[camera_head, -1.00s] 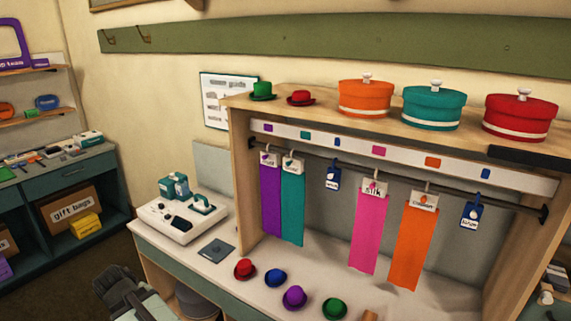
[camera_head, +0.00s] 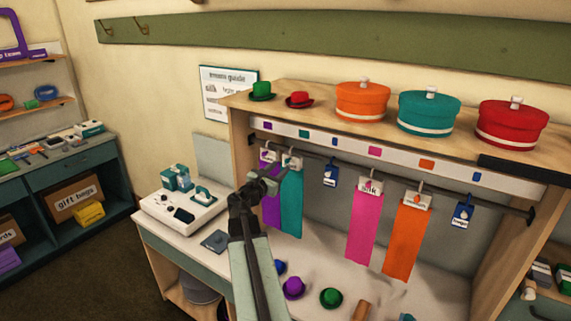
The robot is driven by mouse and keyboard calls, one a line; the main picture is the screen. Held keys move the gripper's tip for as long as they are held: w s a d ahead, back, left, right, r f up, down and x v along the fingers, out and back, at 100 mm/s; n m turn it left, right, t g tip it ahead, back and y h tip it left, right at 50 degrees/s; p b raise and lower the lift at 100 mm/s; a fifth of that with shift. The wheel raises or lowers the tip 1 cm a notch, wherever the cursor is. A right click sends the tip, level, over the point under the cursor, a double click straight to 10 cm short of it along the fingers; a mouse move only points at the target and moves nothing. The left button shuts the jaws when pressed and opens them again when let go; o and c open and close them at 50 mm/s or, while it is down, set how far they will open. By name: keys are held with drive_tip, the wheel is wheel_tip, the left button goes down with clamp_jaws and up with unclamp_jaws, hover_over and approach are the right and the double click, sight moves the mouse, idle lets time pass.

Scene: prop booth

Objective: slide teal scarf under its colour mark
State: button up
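The teal scarf (camera_head: 292,212) hangs from a white-tagged hanger on the dark rail, close beside the purple scarf (camera_head: 270,210) on its left. The teal mark (camera_head: 304,134) is on the white strip above, slightly right of the teal scarf's hanger in the picture. The purple mark (camera_head: 267,125) is further left. My gripper (camera_head: 266,176) is raised in front of the purple scarf and the teal scarf's left edge, below the tags. It hides part of both scarves. Its fingers are small and dark, and I cannot tell their opening or any contact.
Right along the rail (camera_head: 350,173) hang a blue tag (camera_head: 331,175), a pink scarf (camera_head: 364,225), an orange scarf (camera_head: 406,240) and another blue tag (camera_head: 462,215). Small hats, including a purple one (camera_head: 293,288), stand on the counter below. A white device (camera_head: 184,211) is at left.

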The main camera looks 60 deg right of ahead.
sight(286, 162)
drive_tip(key=d, duration=0.5)
drive_tip(key=shift+w+d, duration=0.1)
drive_tip(key=shift+w, duration=0.15)
clamp_jaws()
idle(1.0)
